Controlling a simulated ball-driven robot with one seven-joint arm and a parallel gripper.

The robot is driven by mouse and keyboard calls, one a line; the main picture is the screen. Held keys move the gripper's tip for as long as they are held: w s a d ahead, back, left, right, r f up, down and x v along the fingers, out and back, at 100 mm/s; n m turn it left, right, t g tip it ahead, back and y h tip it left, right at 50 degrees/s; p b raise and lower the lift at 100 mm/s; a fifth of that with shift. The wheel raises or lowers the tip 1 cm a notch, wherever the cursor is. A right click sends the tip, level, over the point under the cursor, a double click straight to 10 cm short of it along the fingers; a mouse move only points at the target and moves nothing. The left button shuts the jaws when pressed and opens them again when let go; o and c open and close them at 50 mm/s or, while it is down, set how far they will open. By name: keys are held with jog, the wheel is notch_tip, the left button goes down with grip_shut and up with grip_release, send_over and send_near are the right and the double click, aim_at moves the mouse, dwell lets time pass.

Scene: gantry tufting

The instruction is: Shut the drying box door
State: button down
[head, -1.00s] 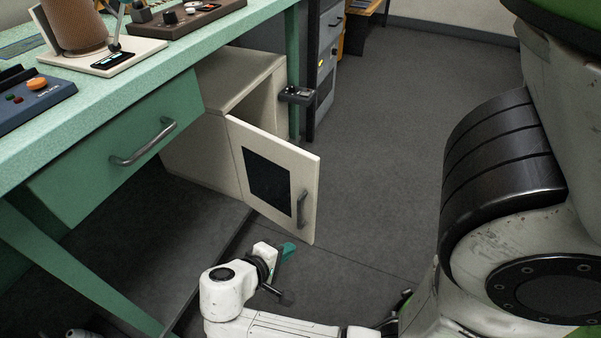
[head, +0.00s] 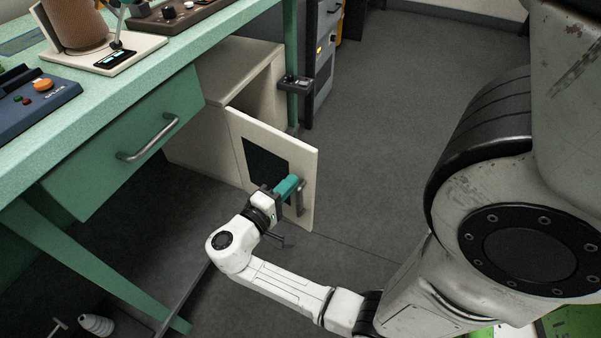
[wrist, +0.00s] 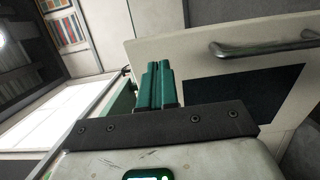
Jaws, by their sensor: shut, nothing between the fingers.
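The drying box (head: 210,137) is a cream cabinet under the green bench. Its door (head: 233,128) stands open, swung out toward the right, with a dark window (head: 262,158) and a grey bar handle (head: 301,200). My gripper (head: 290,184), with teal fingers, is in front of the door between window and handle; I cannot tell whether it touches. In the wrist view the closed fingers (wrist: 157,85) are together and empty. The door (wrist: 180,55) fills the right of that view, with its handle (wrist: 262,47) at upper right and its window (wrist: 235,95) below.
The green bench has a drawer (head: 120,140) with a bar handle at the left of the box. A small dark control box (head: 295,83) sits by the bench leg. A grey cabinet (head: 322,65) stands behind. The floor to the right of the door is clear.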

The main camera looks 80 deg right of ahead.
aim_at(308, 165)
jog(key=x, duration=0.5)
jog(key=shift+b, duration=0.4)
jog(key=shift+s+d, duration=0.1)
jog(key=shift+d, duration=0.05)
